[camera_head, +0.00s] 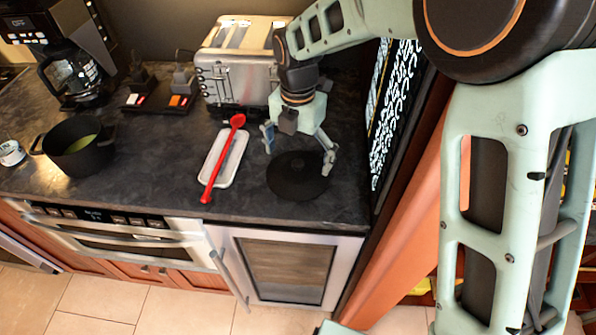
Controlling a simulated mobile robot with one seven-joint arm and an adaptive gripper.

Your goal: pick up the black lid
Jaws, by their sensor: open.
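The black lid (298,181) is a flat, dark disc lying on the dark countertop, right of the white tray with the red spoon. My gripper (299,156) is open and points down over the lid's back part. One finger is at the lid's left back side and the other is at its right side. I cannot tell whether the fingertips touch the lid or the counter. The lid's knob is hard to make out against its dark surface.
A red spoon (222,155) lies on a white tray (233,170). A steel toaster (238,72) stands behind. A black pot (77,150) and a coffee maker (70,60) are at left. A dark patterned panel (395,100) rises close on the right. The counter's front edge is near the lid.

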